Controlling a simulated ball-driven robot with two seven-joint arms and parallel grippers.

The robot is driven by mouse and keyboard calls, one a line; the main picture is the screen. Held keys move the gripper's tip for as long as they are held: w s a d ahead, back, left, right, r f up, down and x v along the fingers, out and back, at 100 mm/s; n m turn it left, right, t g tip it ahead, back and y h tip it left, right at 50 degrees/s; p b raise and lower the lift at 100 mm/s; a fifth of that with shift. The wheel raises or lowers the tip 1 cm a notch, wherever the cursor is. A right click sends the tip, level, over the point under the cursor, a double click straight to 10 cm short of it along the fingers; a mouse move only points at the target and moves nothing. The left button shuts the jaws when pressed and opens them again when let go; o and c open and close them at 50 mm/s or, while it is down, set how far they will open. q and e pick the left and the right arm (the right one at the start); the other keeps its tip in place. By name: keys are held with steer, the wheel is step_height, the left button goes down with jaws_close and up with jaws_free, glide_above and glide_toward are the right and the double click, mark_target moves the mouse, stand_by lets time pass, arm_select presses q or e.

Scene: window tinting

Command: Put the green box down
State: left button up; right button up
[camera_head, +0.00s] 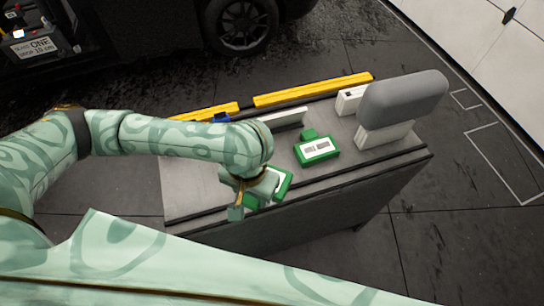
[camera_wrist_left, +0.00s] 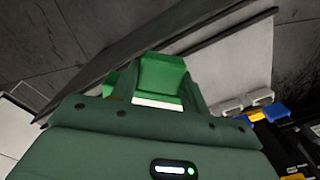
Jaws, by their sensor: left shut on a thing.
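My left gripper (camera_head: 252,193) is over the near edge of the grey workbench (camera_head: 190,195). It is shut on a green box (camera_head: 283,183) with a white face, partly hidden behind the gripper. In the left wrist view the green box (camera_wrist_left: 160,76) sits between the fingers, with a white strip at its near side. I cannot tell whether it touches the bench top. A second green box (camera_head: 317,150) with a white label lies on the bench, to the right and farther back. My right gripper does not show.
Yellow bars (camera_head: 312,90) lie along the bench's far edge, with a blue item (camera_head: 221,117) at left. A long white piece (camera_head: 283,118), a white box (camera_head: 350,100) and a grey rounded pad on a white block (camera_head: 404,97) stand behind and right. The front left bench top is bare.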

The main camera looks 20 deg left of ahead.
arm_select(q)
steer(key=shift+s+d+f+m, duration=0.2)
steer(key=shift+d+f, duration=0.1)
steer(key=shift+d, duration=0.2)
steer(key=shift+s+d+f+m, duration=0.15)
steer(key=shift+d+f, duration=0.15)
steer(key=shift+d, duration=0.2)
steer(key=w+a+f+b, duration=0.1)
steer(key=w+f+b, duration=0.1)
steer(key=w, duration=0.1)
steer(key=w+a+f+b, duration=0.1)
steer(key=w+f+b, duration=0.1)
steer(key=w+f, duration=0.1)
steer(key=w+a+f+b, duration=0.1)
steer(key=w+f+b, duration=0.2)
steer(key=w, duration=0.2)
steer(key=shift+w+a+f, duration=0.25)
steer(key=shift+w+f, duration=0.15)
steer(key=f+b, duration=0.3)
steer(key=f, duration=0.1)
steer(key=shift+w+a, duration=0.1)
steer(key=shift+w, duration=0.2)
steer(key=shift+r, duration=0.15)
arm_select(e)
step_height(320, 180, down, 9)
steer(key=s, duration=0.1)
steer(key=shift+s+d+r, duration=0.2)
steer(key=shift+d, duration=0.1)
